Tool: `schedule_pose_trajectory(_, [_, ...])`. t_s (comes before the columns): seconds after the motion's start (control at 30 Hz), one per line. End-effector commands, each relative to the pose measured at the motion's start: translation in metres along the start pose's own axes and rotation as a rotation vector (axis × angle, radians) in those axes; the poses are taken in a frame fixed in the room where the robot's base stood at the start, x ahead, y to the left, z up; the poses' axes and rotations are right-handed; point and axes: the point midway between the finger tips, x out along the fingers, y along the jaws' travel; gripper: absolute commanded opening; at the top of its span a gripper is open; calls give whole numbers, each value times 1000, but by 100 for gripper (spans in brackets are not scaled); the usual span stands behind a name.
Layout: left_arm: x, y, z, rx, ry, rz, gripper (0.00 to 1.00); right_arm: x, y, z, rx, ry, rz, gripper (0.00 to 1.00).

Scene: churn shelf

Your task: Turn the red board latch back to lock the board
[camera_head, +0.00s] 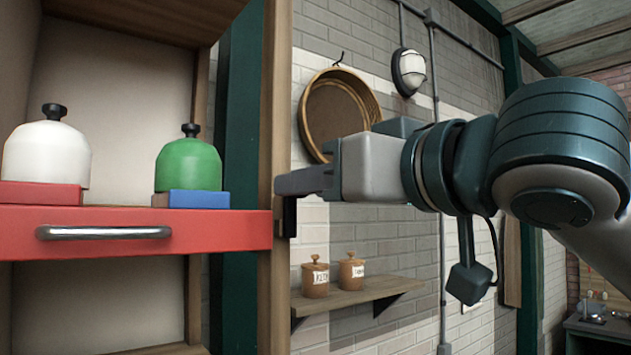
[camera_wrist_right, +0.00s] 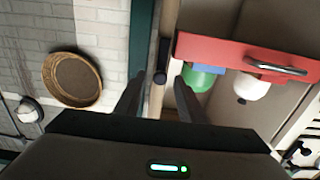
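The red board (camera_head: 130,230) spans the wooden shelf at left, with a metal handle (camera_head: 103,232) on its front. It also shows in the right wrist view (camera_wrist_right: 225,50). A dark latch (camera_head: 290,217) sits on the wooden post at the board's right end, below my gripper tips. It looks like a short black piece (camera_wrist_right: 160,76) in the right wrist view. My right gripper (camera_head: 282,184) is at the post; its fingers (camera_wrist_right: 160,88) are apart, on either side of the latch in that picture. I cannot tell whether they touch it. My left gripper is out of view.
A white domed object (camera_head: 47,155) and a green one (camera_head: 188,165) stand on the board on coloured blocks. A small wall shelf (camera_head: 350,296) with two brown jars is below my right arm. A round basket (camera_head: 335,110) hangs behind it.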

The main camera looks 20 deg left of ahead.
Motion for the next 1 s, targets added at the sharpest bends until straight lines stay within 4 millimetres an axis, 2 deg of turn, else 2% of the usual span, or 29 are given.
schedule_pose_trajectory(0.03, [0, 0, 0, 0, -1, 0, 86, 0, 0, 0, 0, 0, 0, 36])
schedule_pose_trajectory(0.1, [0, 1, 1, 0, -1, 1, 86, 0, 0, 0, 0, 0, 0, 19])
schedule_pose_trajectory(0.2, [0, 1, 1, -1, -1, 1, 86, 0, 0, 0, 0, 0, 0, 0])
schedule_pose_trajectory(0.67, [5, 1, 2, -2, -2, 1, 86, 0, -3, 0, -57, 1, 1, 0])
schedule_pose_trajectory(1.0, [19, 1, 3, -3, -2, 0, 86, -1, -14, 3, -269, 2, 1, 0])
